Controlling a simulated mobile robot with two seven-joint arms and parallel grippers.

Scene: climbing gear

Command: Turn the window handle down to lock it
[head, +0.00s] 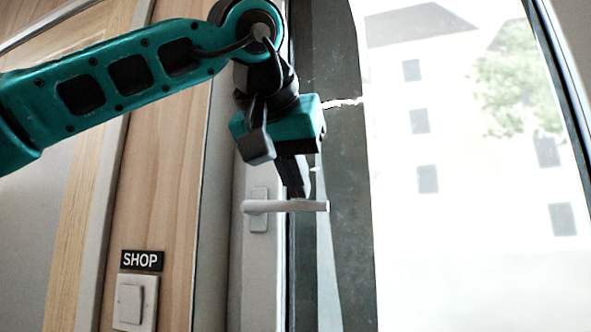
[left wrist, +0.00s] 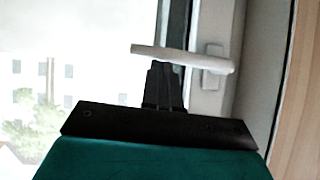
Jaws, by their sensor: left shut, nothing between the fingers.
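The white window handle (head: 285,206) sits on a plate on the light window frame, and its lever points right, about level, in the head view. The handle also shows in the left wrist view (left wrist: 180,57), crossing in front of the fingertips. My left gripper (head: 298,194) is shut and empty. Its fingertips are right at the upper edge of the lever, toward the lever's free end, and look to be touching it or very close. The fingers also show in the left wrist view (left wrist: 163,72). My right gripper is in neither view.
The window glass (head: 470,230) fills the right side, with a pale building and a tree outside. The space below the lever looks clear.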

